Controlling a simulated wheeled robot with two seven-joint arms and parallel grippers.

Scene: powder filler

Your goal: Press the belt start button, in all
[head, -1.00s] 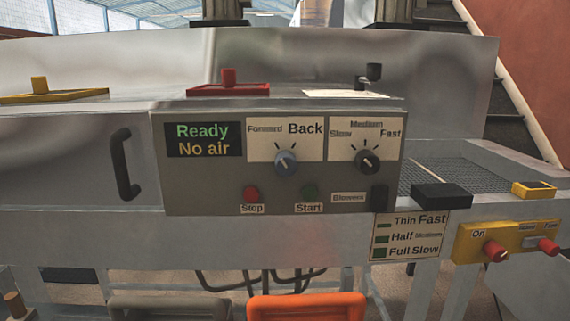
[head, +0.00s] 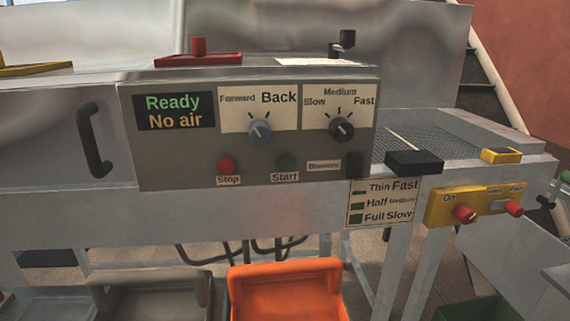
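The panel's display (head: 175,111) reads "Ready" in green and "No air" in yellow. The direction knob (head: 260,131) lies under a "Forward / Back" label. The speed knob (head: 342,129) lies under "Slow / Medium / Fast". Neither of my grippers shows in the head view.
An orange bin (head: 285,285) and a grey bin (head: 150,292) stand below the machine. A black handle (head: 95,140) sticks out left of the panel. A black block (head: 413,162) and a yellow box with red knobs (head: 473,203) are at the right by the mesh belt (head: 450,130).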

